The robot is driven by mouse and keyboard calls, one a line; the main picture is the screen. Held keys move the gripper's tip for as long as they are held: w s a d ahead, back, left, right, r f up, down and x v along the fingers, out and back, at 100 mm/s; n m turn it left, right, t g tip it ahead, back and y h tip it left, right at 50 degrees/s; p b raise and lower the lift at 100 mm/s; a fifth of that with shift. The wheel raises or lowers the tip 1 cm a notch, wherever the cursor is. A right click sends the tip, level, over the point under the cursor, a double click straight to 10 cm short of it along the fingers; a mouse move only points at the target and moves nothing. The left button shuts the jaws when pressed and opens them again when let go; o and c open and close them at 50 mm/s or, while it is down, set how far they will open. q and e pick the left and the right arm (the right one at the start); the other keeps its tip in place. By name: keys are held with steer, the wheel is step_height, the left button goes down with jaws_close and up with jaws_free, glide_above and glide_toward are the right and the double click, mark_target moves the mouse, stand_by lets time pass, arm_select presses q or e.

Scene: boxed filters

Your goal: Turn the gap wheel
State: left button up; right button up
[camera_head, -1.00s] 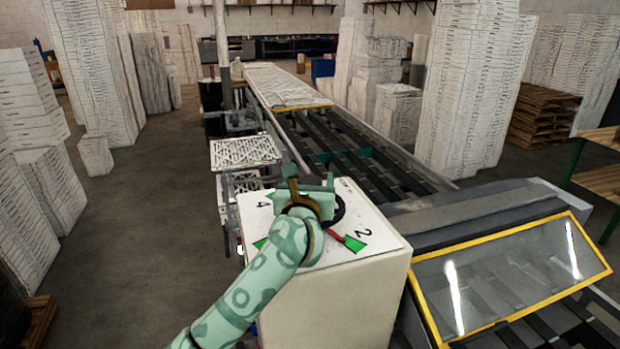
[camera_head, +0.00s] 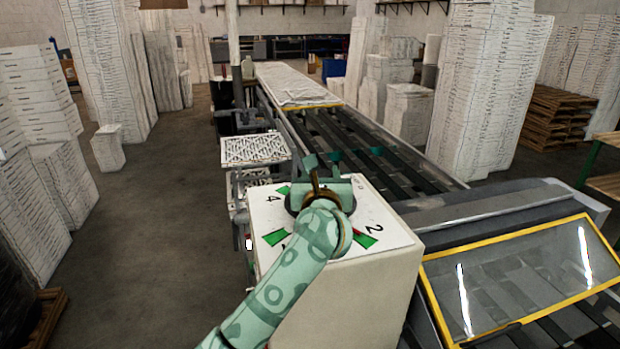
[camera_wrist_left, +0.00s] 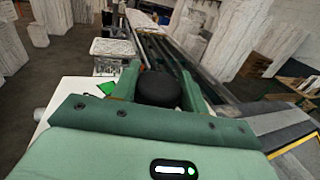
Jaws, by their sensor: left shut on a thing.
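The gap wheel, with a black knob (camera_wrist_left: 158,88), is on top of a white box (camera_head: 340,285). The top carries green wedge marks, the numbers 4 and 2, and a red pointer (camera_head: 357,232) beside the green wedge near the 2. My left gripper (camera_head: 322,166) is over the wheel, shut on its knob, with one finger on each side of it in the left wrist view. My forearm and gripper hide most of the wheel and part of the dial in the head view. My right gripper is not in view.
A long conveyor (camera_head: 385,160) runs away behind the box. A yellow-framed clear cover (camera_head: 520,275) lies to the right. A white lattice panel (camera_head: 255,150) is just left of the box.

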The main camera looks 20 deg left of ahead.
arm_select(q)
steer(key=o, duration=1.4)
steer(key=shift+s, duration=0.1)
steer(key=shift+s+d+p, duration=0.15)
steer(key=shift+s+p, duration=0.2)
steer(key=p+v, duration=0.2)
steer(key=v, duration=0.4)
steer(key=shift+r, duration=0.1)
steer(key=p+v, duration=0.1)
steer(key=v, duration=0.8)
steer(key=shift+s+d+p, duration=0.1)
steer(key=shift+s+p, duration=0.1)
steer(key=shift+p, duration=0.15)
